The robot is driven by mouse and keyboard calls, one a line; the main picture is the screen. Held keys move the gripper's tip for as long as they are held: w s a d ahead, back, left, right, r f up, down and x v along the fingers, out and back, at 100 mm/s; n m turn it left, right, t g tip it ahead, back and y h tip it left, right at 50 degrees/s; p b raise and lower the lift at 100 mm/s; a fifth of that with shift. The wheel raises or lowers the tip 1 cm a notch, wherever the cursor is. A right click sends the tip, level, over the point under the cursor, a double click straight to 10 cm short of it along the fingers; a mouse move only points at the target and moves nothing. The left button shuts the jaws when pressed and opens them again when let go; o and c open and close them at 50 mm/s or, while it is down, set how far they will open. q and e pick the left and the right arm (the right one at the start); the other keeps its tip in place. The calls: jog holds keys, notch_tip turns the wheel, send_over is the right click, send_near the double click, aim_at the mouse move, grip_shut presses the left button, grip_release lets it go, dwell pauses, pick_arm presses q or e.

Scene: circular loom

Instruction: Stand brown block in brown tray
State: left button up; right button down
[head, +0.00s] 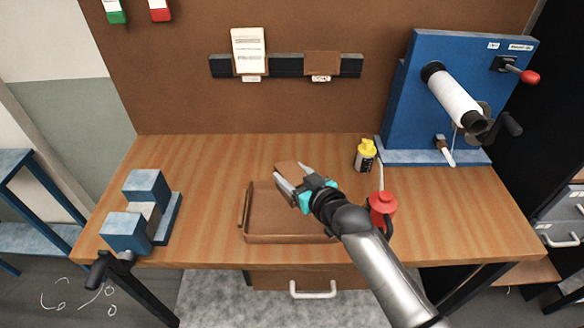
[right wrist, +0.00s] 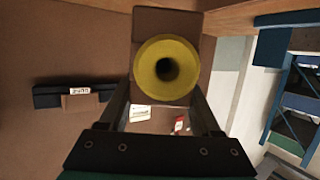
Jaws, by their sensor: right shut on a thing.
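The brown tray (head: 288,238) lies on the table near its front edge, with low walls. My right gripper (head: 293,188) is above the tray's back right part, shut on a brown block (head: 288,168). The block shows beyond the fingertips, near the tray's back edge; whether it touches the tray is hidden. In the right wrist view the block (right wrist: 150,22) is between the fingers. A yellow round piece (right wrist: 185,52) with a dark centre appears in front of it; I cannot tell whether it belongs to the block. My left gripper is not in view.
A yellow-capped bottle (head: 366,154) stands behind the tray's right side, and a red container (head: 382,206) stands by my forearm. A blue machine (head: 405,120) stands back right. Blue blocks (head: 146,190) are at the left. Table behind the tray is clear.

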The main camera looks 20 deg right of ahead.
jog(key=shift+f+b, duration=0.7)
jog(key=shift+b, duration=0.15)
notch_tip(320, 180, down, 5)
jog(key=b, duration=0.4)
jog(key=shift+b, duration=0.3)
jog(key=shift+f+b, duration=0.4)
jog(key=shift+f, duration=0.3)
jog(key=shift+f+b, duration=0.3)
jog(key=shift+f, duration=0.1)
jog(key=shift+c, duration=1.8)
grip_release()
jog(key=o, duration=0.4)
jog(key=shift+c, duration=0.2)
jog(key=shift+s+f, duration=0.1)
jog(key=shift+f, duration=0.1)
jog(key=p+v, duration=0.2)
jog(key=v, duration=1.3)
jog(key=shift+r, duration=0.25)
